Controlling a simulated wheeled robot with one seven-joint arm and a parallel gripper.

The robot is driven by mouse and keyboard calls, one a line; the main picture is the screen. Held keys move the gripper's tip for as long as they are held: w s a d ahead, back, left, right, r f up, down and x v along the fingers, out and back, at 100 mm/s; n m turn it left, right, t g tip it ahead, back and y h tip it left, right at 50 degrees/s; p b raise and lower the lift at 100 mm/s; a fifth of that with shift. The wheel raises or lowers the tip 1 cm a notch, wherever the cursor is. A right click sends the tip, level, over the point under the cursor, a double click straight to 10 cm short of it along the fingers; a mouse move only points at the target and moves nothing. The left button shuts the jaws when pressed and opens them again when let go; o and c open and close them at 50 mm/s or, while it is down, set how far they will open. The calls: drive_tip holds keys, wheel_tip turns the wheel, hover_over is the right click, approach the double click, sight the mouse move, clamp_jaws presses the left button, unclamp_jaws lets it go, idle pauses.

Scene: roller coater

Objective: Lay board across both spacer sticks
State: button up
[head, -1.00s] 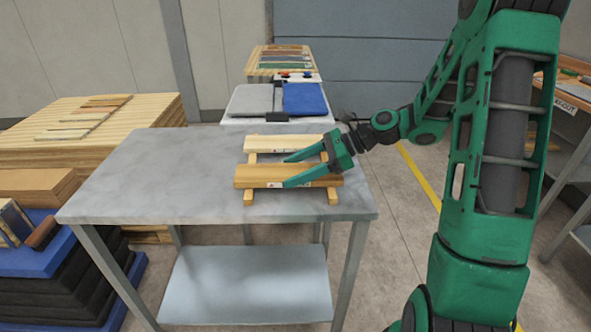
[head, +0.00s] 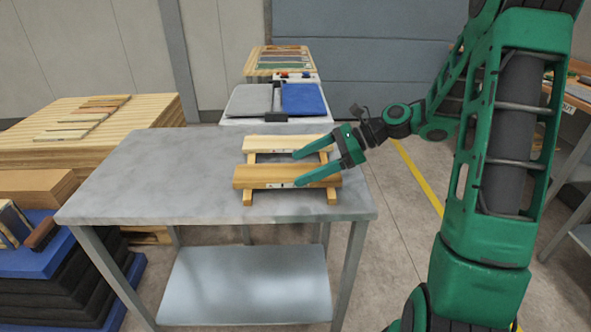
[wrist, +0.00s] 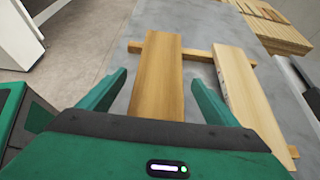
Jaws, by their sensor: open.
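A darker wooden board (head: 258,176) lies across both spacer sticks, the left stick (head: 248,197) and the right stick (head: 331,198), near the table's front edge. A paler board (head: 275,143) lies across the same sticks farther back, roughly parallel to it with a gap between. My gripper (head: 297,169) is open and empty at the right end of the darker board. In the wrist view, the darker board (wrist: 160,70) shows between my spread fingers, with visible gaps on both sides. The paler board (wrist: 240,80) is to the right there. My gripper hides part of the near stick.
The grey metal table (head: 150,185) is clear to the left of the boards. Behind it stands a cart with a grey pad and a blue pad (head: 303,99). Wood stacks (head: 50,150) stand at the left. A shelf bench is at the right edge.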

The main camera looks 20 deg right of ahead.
sight(328, 181)
drive_tip(key=v, duration=0.8)
drive_tip(key=shift+s+d+r, duration=0.1)
drive_tip(key=shift+d+r, duration=0.05)
drive_tip(key=shift+d, duration=0.2)
drive_tip(key=shift+s+a+n+h, duration=0.15)
drive_tip(key=shift+n+h, duration=0.15)
drive_tip(key=s+f+n+h, duration=0.1)
drive_tip(key=s+n, duration=0.1)
drive_tip(key=s+f+n+g+h, duration=0.1)
drive_tip(key=f+n+h, duration=0.1)
drive_tip(key=shift+s, duration=0.4)
drive_tip(key=s+h, duration=0.1)
drive_tip(key=s+d+n+h, duration=0.1)
drive_tip(key=s+n, duration=0.1)
drive_tip(key=shift+s+d+f+g+h, duration=0.15)
drive_tip(key=shift+s+f+g+h, duration=0.2)
drive_tip(key=shift+f+g+h, duration=0.05)
drive_tip(key=s+d+n+g+h, duration=0.1)
drive_tip(key=s+d+n+h, duration=0.1)
drive_tip(key=s, duration=0.8)
drive_tip(key=s+d+n+g+h, duration=0.1)
drive_tip(key=s+d+n+h, duration=0.2)
drive_tip(key=s+n, duration=0.3)
drive_tip(key=s+d, duration=0.1)
drive_tip(key=s, duration=0.3)
drive_tip(key=shift+s+d+r+n, duration=0.15)
drive_tip(key=shift+d+n, duration=0.15)
